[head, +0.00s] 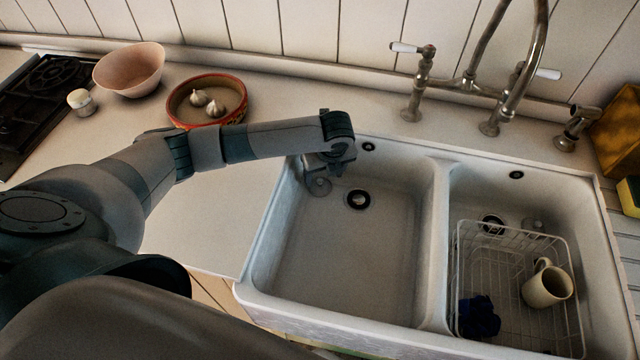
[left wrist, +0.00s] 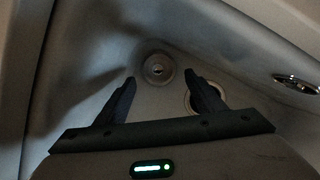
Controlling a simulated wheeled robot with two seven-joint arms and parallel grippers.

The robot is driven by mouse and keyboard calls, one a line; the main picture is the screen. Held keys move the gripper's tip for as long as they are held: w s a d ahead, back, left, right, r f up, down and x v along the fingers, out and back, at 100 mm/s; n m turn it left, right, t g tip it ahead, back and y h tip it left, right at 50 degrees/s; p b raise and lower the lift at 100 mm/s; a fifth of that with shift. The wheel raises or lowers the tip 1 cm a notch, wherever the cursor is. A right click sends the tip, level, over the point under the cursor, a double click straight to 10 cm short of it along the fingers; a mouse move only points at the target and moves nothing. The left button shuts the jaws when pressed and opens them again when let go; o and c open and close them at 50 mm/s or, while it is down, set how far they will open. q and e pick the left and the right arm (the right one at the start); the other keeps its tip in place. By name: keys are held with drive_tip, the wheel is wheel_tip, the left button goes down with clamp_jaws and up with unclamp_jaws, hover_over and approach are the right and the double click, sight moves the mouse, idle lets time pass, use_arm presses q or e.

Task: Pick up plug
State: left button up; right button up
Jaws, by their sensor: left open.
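A grey round plug (head: 319,187) lies in the back left corner of the left sink basin (head: 345,260). It also shows in the left wrist view (left wrist: 158,68) as a disc with a small raised middle. My left gripper (head: 316,170) reaches down into that corner, right at the plug. In the left wrist view its two fingers (left wrist: 160,80) are apart, with the plug seen between and just beyond their tips. I cannot tell whether they touch it. The drain (head: 358,200) is to the right of the plug. My right gripper is not in view.
The basin's back and left walls are close to my left gripper. The right basin holds a wire rack (head: 515,300) with a mug (head: 547,285) and a dark blue cloth (head: 479,317). Taps (head: 480,85) stand behind. A red-rimmed dish (head: 207,98) with garlic is beyond my arm.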

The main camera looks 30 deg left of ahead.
sight(321, 181)
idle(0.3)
use_arm(q)
drive_tip(key=shift+a+f+p, duration=0.2)
drive_tip(key=shift+f+p, duration=0.1)
drive_tip(key=shift+f, duration=0.25)
drive_tip(key=p+x, duration=0.1)
drive_tip(key=x, duration=0.2)
drive_tip(key=shift+s+a, duration=0.1)
drive_tip(key=shift+a+f, duration=0.1)
drive_tip(key=shift+f, duration=0.45)
drive_tip(key=c, duration=0.8)
drive_tip(key=shift+w+r, duration=0.2)
